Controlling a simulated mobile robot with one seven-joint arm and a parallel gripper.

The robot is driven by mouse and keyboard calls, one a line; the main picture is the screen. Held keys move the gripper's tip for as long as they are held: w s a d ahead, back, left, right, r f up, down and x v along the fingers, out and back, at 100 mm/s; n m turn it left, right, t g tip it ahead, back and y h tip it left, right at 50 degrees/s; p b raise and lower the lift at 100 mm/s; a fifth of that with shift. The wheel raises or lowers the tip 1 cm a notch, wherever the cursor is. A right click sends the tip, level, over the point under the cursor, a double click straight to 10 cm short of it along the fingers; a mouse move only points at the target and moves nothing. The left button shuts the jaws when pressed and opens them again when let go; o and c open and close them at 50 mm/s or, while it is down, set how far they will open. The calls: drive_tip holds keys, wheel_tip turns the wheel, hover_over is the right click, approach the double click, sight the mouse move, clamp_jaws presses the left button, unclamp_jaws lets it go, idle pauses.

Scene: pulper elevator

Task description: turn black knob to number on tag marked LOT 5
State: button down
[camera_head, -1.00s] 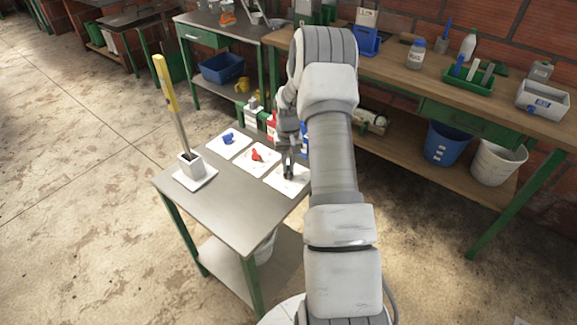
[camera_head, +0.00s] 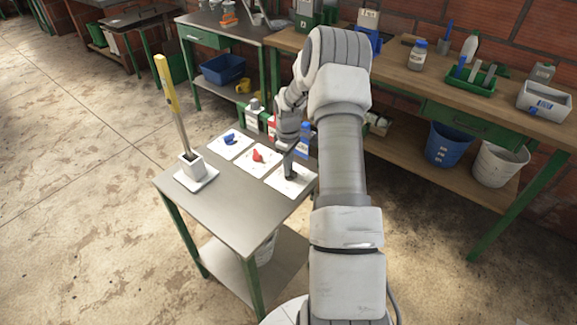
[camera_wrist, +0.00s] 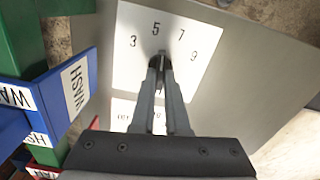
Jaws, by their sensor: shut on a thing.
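The black knob (camera_wrist: 162,58) is on a white numbered dial plate (camera_wrist: 130,62); 3, 5, 7 and 9 are readable around its far side in the wrist view. My gripper (camera_wrist: 161,62) reaches down over the plate and is shut on the black knob, hiding most of it. Which number the knob points to is hard to tell. In the head view my gripper (camera_head: 290,170) is over the rightmost plate (camera_head: 303,181) on the steel table. No tag reading LOT 5 is legible in these frames.
A blue knob (camera_head: 230,138) and a red knob (camera_head: 258,155) sit on neighbouring plates. A grey holder (camera_head: 192,165) with a yellow-topped stick stands at the table's left. The table's front is clear.

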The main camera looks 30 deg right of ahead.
drive_tip(key=shift+n, duration=1)
drive_tip(key=c, duration=0.9)
unclamp_jaws()
drive_tip(key=shift+r+p, duration=0.95)
drive_tip(key=shift+r, duration=7.8)
